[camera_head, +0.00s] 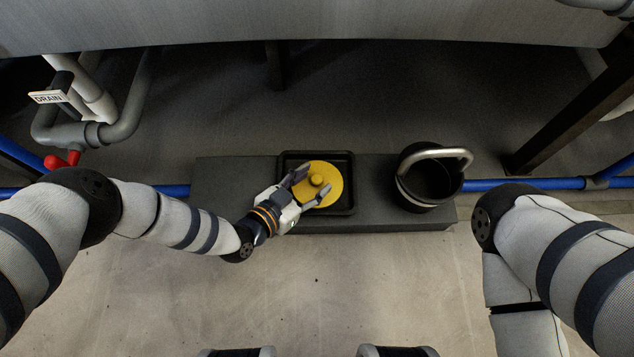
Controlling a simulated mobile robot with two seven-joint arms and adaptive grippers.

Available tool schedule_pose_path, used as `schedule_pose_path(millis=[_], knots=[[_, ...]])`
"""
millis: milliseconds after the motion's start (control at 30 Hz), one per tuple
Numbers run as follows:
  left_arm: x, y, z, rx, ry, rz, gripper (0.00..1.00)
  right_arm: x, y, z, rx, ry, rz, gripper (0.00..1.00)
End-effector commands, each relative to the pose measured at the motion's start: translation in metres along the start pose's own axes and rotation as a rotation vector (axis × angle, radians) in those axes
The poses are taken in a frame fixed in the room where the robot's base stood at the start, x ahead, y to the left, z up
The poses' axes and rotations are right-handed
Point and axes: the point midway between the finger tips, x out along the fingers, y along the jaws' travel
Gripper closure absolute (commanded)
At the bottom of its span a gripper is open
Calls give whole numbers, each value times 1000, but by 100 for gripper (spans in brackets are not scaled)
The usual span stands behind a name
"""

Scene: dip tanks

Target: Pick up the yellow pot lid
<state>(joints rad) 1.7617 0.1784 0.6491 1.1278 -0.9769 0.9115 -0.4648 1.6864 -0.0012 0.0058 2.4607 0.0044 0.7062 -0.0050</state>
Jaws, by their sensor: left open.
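The yellow pot lid (331,171) is a round disc with a small yellow knob (316,179) at its middle. It lies in a black square tray (348,208) on a low dark grey block. My left gripper (313,185) comes in from the lower left and is over the lid. Its two fingers are apart, one on each side of the knob. I cannot tell whether the fingers touch the knob. The lid's lower left part is hidden by the gripper. My right gripper is not in view; only my right arm shows at the right.
A black pot or bucket (413,195) with a curved metal handle stands on the grey block (225,180), right of the tray. A blue pipe (530,184) runs at the block's height. A large grey tank (330,25) overhangs above. A drain pipe (118,130) stands at the left.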

Motion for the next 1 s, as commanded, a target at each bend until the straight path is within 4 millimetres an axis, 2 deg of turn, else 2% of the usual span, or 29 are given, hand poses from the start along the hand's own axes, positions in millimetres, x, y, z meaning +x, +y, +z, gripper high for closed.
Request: schedule_pose_path(millis=[200,400,767,867,967,1000], knots=[[1,0,-1,0,0,0,54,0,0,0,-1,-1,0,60],[1,0,-1,0,0,0,100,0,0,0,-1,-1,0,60],[0,0,-4,0,1,0,100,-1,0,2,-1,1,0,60],[-5,0,-15,1,1,0,100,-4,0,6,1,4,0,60],[-14,-1,-38,3,5,-2,100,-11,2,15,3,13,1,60],[-26,-3,-43,3,2,-2,100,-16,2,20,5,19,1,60]])
